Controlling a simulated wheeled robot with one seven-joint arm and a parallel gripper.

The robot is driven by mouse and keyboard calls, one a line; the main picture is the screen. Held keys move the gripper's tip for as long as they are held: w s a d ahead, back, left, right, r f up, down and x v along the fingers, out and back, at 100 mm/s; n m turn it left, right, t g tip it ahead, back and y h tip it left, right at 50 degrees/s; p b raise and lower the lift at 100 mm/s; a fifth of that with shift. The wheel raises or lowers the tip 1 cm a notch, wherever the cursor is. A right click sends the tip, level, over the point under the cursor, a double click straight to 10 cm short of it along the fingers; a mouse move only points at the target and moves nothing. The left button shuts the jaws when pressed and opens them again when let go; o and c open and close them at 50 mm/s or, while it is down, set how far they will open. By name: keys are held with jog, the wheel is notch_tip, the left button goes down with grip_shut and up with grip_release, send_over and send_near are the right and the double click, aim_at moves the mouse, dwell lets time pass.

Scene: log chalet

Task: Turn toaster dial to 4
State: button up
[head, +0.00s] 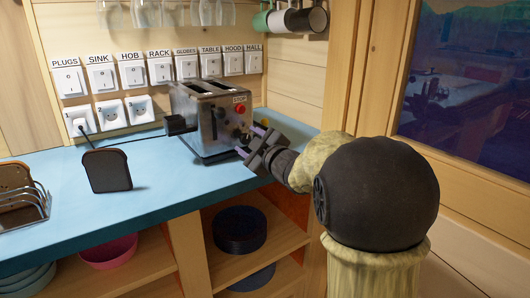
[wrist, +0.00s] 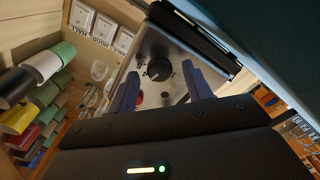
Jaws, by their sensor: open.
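The steel toaster (head: 203,112) stands on the blue counter at the back, by the wall switches. Its control end faces my gripper and carries a red button (head: 241,109). The black dial (wrist: 158,70) shows in the wrist view, on the toaster's metal panel (wrist: 172,50). My gripper (head: 250,143) is at that end of the toaster. In the wrist view my gripper (wrist: 159,85) is open, with one purple-grey finger on each side of the dial. I cannot tell whether the fingers touch it. The dial's setting is too small to read.
A dark slice of toast (head: 106,170) stands on the counter (head: 160,195) left of the toaster. A toast rack (head: 30,208) is at the far left. Labelled switches (head: 160,70) line the wall, and mugs (head: 305,20) hang above. The counter's front middle is clear.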

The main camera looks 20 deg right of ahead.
jog(key=p+v, duration=0.2)
jog(key=v, duration=1.5)
jog(key=shift+r, duration=0.15)
jog(key=shift+a, duration=0.1)
notch_tip(320, 180, down, 14)
jog(key=m+g+h, duration=0.6)
jog(key=m, duration=0.2)
jog(key=s+a+f+m+g, duration=0.55)
jog(key=s+f+g, duration=0.35)
jog(key=s+f, duration=0.3)
notch_tip(320, 180, up, 35)
jog(key=p, duration=3.5)
jog(key=shift+r+n, duration=0.2)
jog(key=shift+n, duration=0.25)
